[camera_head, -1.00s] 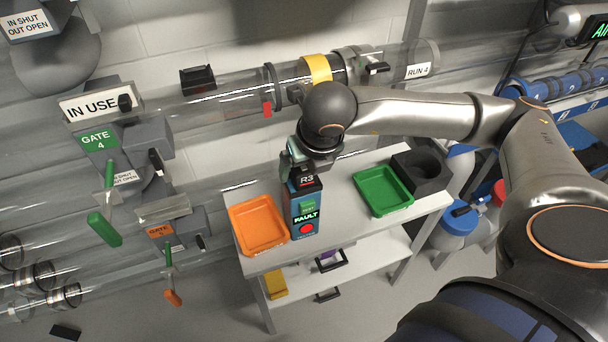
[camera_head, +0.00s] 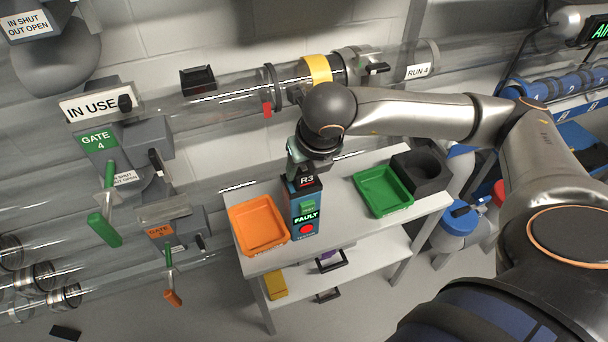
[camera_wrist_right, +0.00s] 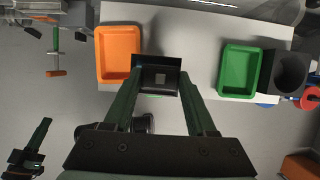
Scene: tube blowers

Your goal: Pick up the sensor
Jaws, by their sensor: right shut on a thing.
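A dark block labelled R3 (camera_head: 307,182), which looks like the sensor, sits at the top of the blue tester (camera_head: 300,207). The tester's front has a green TEST button, a FAULT display and a lit red light. My right gripper (camera_head: 298,172) reaches down from above and is shut on the R3 block. In the right wrist view, the gripper (camera_wrist_right: 160,92) has its fingers on both sides of a dark block with a grey square (camera_wrist_right: 160,78). The gripper hides part of the block's top.
An orange tray (camera_head: 286,234) stands left of the tester and a green tray (camera_head: 384,207) to its right. A dark holder with a round opening (camera_head: 424,172) is at the table's right end. Clear tubes run behind the table. Gate handles (camera_head: 104,229) hang at the left.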

